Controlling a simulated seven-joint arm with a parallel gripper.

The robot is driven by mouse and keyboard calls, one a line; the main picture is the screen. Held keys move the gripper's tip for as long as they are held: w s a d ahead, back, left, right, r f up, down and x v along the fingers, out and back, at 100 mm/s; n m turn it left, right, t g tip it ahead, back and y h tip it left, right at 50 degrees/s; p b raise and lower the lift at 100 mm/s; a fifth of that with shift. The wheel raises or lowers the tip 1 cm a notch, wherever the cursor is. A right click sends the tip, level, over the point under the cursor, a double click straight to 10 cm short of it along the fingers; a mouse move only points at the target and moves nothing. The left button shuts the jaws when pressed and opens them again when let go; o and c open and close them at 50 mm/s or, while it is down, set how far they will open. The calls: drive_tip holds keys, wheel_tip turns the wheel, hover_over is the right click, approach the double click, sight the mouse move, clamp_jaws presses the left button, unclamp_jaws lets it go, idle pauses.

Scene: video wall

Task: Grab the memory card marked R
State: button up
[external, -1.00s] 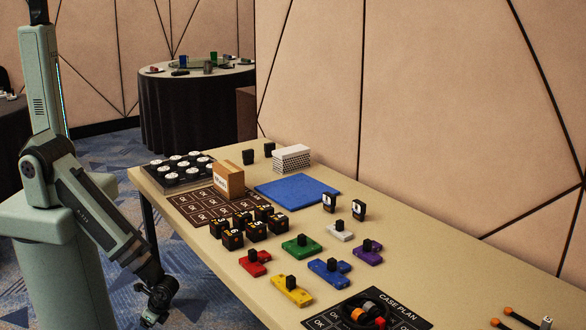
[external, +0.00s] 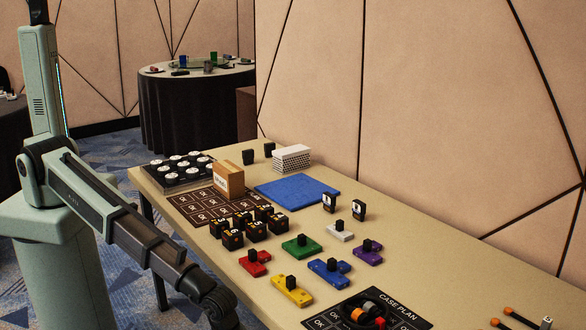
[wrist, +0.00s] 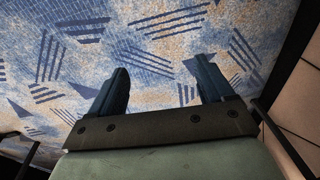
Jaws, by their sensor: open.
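Two small black upright pieces with white labels, which look like memory cards, stand on the table right of the blue mat: one at left (external: 329,202) and one at right (external: 358,209). Two more dark upright pieces stand at the far end, one (external: 248,157) left of the other (external: 269,149). Their letters are too small to read, so I cannot tell which is marked R. My gripper (wrist: 162,80) is open and empty in the wrist view, over carpet. In the external view my arm's end is low beside the table's near-left edge; the fingers are not seen there.
The table (external: 420,255) holds colored blocks with black knobs, such as the yellow one (external: 298,294), several black numbered cubes (external: 232,240), a cardboard box (external: 228,180), a blue mat (external: 290,190), a white stack (external: 292,158) and the case plan sheet (external: 398,304). Its right part is mostly clear.

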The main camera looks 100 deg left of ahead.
drive_tip(key=w+d+r+n+h, duration=0.1)
drive_tip(key=w+d+r+h, duration=0.1)
drive_tip(key=w+d+r, duration=0.65)
drive_tip(key=w+d+r+h, duration=0.1)
drive_tip(key=w+d+r, duration=0.45)
drive_tip(key=r, duration=0.55)
drive_tip(key=w+a+r+n, duration=0.2)
drive_tip(key=w+a, duration=0.1)
drive_tip(key=a, duration=0.4)
drive_tip(key=w+a+r+n, duration=0.2)
drive_tip(key=w+a, duration=0.1)
drive_tip(key=a, duration=0.4)
drive_tip(key=w+a+r+n, duration=0.2)
drive_tip(key=w+a+r, duration=0.1)
drive_tip(key=a, duration=0.4)
drive_tip(key=shift+w+a, duration=0.15)
drive_tip(key=w+a+r+n+y, duration=0.1)
drive_tip(key=a+n, duration=0.1)
drive_tip(key=a, duration=0.5)
drive_tip(key=w+a+r+n, duration=0.1)
drive_tip(key=a, duration=0.6)
drive_tip(key=n+g+y, duration=0.1)
drive_tip(key=n+y, duration=0.1)
drive_tip(key=n, duration=0.6)
approach(331, 200)
wheel_tip(331, 200, up, 2)
drive_tip(key=a, duration=0.3)
wheel_tip(331, 200, down, 13)
drive_tip(key=shift+f, duration=0.15)
drive_tip(key=c, duration=1)
